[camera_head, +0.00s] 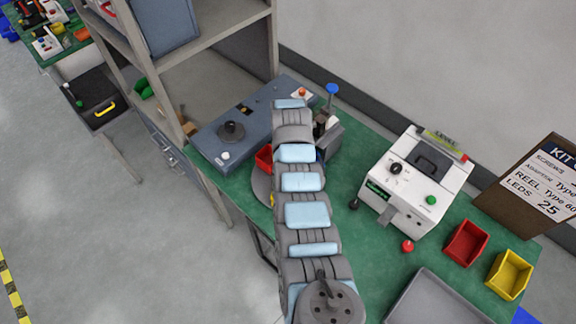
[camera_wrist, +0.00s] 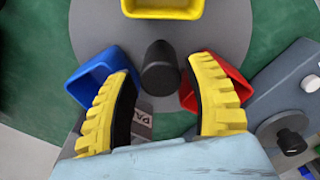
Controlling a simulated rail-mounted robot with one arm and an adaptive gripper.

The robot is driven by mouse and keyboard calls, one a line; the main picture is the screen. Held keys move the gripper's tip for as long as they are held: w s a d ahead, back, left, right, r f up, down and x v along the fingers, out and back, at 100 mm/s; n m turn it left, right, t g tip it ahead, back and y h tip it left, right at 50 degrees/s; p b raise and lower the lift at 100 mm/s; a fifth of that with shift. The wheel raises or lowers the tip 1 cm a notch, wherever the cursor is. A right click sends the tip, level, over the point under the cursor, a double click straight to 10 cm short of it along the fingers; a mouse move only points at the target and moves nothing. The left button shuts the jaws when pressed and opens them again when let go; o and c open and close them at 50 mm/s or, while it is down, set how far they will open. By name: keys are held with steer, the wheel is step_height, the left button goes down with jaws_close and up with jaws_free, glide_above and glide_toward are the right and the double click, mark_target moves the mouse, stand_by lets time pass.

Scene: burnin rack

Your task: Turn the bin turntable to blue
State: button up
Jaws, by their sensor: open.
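The bin turntable (camera_wrist: 222,22) is a round grey disc in the wrist view. It carries a yellow bin (camera_wrist: 163,10) at the top, a blue bin (camera_wrist: 88,75) at the left and a red bin (camera_wrist: 236,72) at the right. A black knob (camera_wrist: 160,72) stands at its middle. My gripper (camera_wrist: 160,78) is open, its yellow ribbed fingers on either side of the knob in the picture; I cannot tell whether they touch it. In the head view my arm hides most of the turntable (camera_head: 262,187); the red bin (camera_head: 264,157) shows at its left.
A blue-grey panel (camera_head: 212,137) with a dark knob lies left of my arm on the green bench. A white machine (camera_head: 425,170) stands at right, with loose red (camera_head: 466,243) and yellow (camera_head: 509,273) bins beyond it. A shelf post (camera_head: 157,85) rises at left.

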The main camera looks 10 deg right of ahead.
step_height(320, 180, up, 10)
steer(key=shift+f, duration=0.25)
stand_by(0.3)
